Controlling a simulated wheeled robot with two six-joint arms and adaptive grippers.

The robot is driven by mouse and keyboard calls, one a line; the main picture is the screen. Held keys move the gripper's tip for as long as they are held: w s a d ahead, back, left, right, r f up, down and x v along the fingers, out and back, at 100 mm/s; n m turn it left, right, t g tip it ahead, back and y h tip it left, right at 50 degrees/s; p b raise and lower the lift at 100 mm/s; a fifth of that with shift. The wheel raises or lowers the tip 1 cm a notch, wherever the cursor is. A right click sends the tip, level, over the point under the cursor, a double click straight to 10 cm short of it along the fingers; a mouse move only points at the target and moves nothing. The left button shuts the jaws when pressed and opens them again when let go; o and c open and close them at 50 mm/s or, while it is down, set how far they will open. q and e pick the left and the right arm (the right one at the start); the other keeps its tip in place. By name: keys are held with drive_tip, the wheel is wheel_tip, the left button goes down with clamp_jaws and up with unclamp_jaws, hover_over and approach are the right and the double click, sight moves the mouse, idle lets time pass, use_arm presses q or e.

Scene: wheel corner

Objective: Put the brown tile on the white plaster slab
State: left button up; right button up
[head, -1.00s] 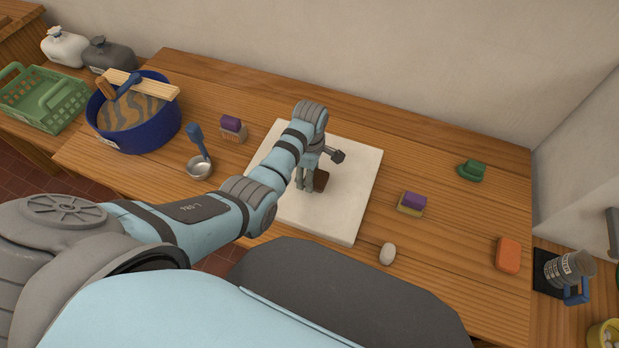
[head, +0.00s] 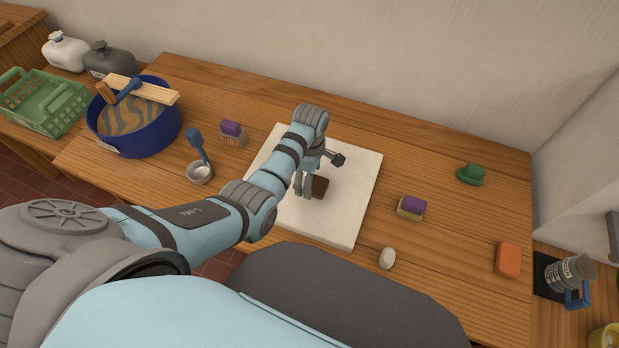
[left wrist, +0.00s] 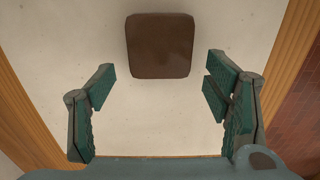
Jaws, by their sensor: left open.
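The brown tile (head: 320,187) lies flat on the white plaster slab (head: 352,205), near the slab's middle in the head view. In the left wrist view the tile (left wrist: 160,45) rests on the slab (left wrist: 60,40) with bare slab around its visible sides. My left gripper (head: 304,190) is open and empty, over the slab beside the tile. In the left wrist view the open fingers (left wrist: 160,95) stand wide apart and the tile sits just beyond them, clear of both. My right gripper is in neither view.
A blue tub (head: 150,130) and a ladle (head: 199,160) stand left of the slab. A purple-topped brush (head: 233,133), a purple and yellow sponge (head: 411,208), a white egg-shaped piece (head: 387,258), an orange block (head: 508,260) and a green item (head: 470,174) lie around the slab.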

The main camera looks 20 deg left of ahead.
use_arm(q)
wheel_tip(320, 180, up, 11)
drive_tip(key=p, duration=0.2)
drive_tip(key=shift+f+p, duration=0.2)
drive_tip(key=shift+p, duration=0.1)
